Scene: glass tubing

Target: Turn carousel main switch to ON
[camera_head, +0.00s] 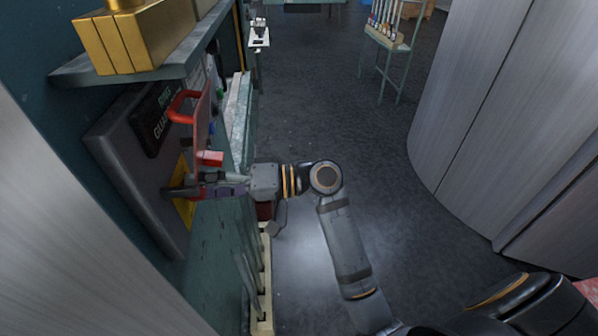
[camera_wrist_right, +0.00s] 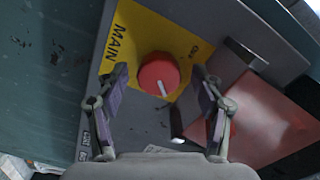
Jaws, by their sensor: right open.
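The main switch is a round red knob (camera_wrist_right: 158,74) on a yellow plate (camera_wrist_right: 135,35) marked MAIN, with ON at the plate's upper right. The knob's white mark points down and slightly right in the right wrist view, away from ON. My right gripper (camera_wrist_right: 160,76) is open, with one finger on each side of the knob and gaps visible. In the head view my right gripper (camera_head: 188,188) is at the yellow plate (camera_head: 183,208) on the grey panel (camera_head: 125,160); the knob cannot be clearly picked out there. My left gripper is not in view.
A shelf (camera_head: 150,78) with gold boxes (camera_head: 135,35) overhangs the panel. Floor (camera_head: 300,110) to the right is clear.

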